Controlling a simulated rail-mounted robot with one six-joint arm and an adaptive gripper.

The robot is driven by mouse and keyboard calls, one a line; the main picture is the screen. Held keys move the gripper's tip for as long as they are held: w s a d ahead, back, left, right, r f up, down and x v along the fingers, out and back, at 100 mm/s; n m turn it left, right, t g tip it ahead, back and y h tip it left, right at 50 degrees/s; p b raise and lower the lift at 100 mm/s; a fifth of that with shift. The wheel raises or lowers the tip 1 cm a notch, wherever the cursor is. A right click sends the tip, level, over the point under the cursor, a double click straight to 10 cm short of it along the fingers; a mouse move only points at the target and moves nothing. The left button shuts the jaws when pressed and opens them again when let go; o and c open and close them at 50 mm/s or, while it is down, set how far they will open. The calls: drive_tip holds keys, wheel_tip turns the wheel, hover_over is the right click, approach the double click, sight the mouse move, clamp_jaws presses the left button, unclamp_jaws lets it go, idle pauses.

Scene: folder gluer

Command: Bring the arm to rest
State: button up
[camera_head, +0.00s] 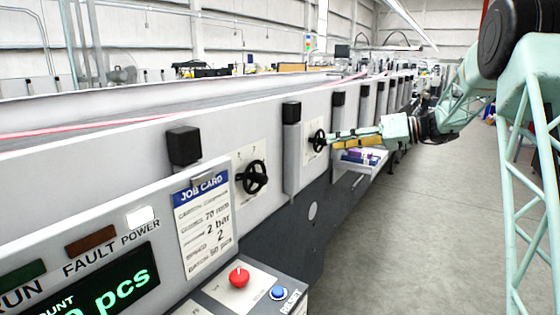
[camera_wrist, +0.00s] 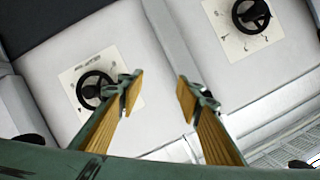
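My gripper (camera_head: 335,136) reaches in from the right in the head view, its fingers pointing left at the side of the long grey machine (camera_head: 268,140). In the wrist view my gripper (camera_wrist: 156,90) has its two yellow-padded fingers spread wide apart, with nothing between them but the machine's pale panel. A black handwheel (camera_wrist: 94,90) on a dial plate lies by the left fingertip in the wrist view; whether they touch I cannot tell. A second black knob (camera_wrist: 250,16) sits at the upper right, clear of the fingers.
A nearer handwheel (camera_head: 252,177) and a job card (camera_head: 204,222) are on the machine. A control panel with a red button (camera_head: 239,277) and a blue button (camera_head: 279,293) is in front. A white tray (camera_head: 362,161) juts out below my gripper. The floor (camera_head: 420,240) to the right is clear.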

drive_tip(key=s+a+r+m+g+h, duration=0.1)
drive_tip(key=s+a+h, duration=0.15)
drive_tip(key=s, duration=0.95)
drive_tip(key=s+a+r+m+g+h, duration=0.15)
drive_tip(key=s+a, duration=0.25)
drive_tip(key=s, duration=0.7)
drive_tip(key=s+a+r+g+h, duration=0.1)
drive_tip(key=s+a+r+h, duration=0.15)
drive_tip(key=s, duration=0.95)
drive_tip(key=s+d+f+m+h, duration=0.1)
drive_tip(key=s+d+f+h, duration=0.1)
drive_tip(key=s, duration=0.9)
drive_tip(key=s+d+f+m+t+h, duration=0.1)
drive_tip(key=s+d+f+h, duration=0.1)
drive_tip(key=s, duration=1)
drive_tip(key=s+d+f+m+h, duration=0.1)
drive_tip(key=s+d+f+h, duration=0.2)
drive_tip(key=s, duration=0.8)
drive_tip(key=shift+s+d+f+p, duration=0.35)
drive_tip(key=shift+d+f, duration=0.2)
drive_tip(key=shift+d, duration=0.7)
drive_tip(key=shift+o, duration=0.7)
drive_tip(key=shift+m, duration=0.25)
